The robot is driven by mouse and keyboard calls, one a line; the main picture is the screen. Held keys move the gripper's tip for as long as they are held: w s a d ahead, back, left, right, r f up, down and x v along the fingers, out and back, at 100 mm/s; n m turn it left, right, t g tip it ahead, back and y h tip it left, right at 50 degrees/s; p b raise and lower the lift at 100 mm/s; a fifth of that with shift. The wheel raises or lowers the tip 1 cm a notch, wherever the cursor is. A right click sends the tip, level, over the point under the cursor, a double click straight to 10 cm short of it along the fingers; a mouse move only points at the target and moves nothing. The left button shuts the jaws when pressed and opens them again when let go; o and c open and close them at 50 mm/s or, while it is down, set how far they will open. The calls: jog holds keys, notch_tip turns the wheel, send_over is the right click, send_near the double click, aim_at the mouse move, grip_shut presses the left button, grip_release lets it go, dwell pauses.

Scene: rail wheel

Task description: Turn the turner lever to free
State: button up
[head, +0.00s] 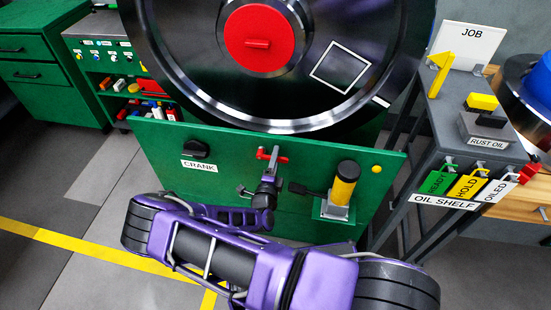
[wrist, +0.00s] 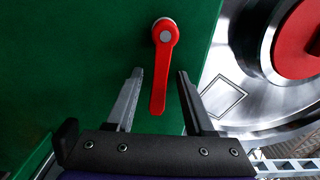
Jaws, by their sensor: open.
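The red turner lever (wrist: 160,65) is on a green panel (wrist: 60,60). In the wrist view its round pivot with a grey centre is at the top and its arm hangs straight down. My gripper (wrist: 160,82) is open, with one dark finger on each side of the lever's arm and a visible gap on both sides. In the head view the red lever (head: 263,154) shows on the panel front below the big wheel, partly hidden by my gripper (head: 268,182). No "free" mark is readable in either view.
A big dark wheel (head: 215,85) with a red hub stands above the panel. A black knob (head: 196,149) above a CRANK label is left of the lever. The oil shelf (head: 440,115) is further right.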

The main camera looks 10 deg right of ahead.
jog(key=v, duration=1.7)
jog(key=shift+s+p, duration=0.15)
jog(key=shift+p, duration=0.15)
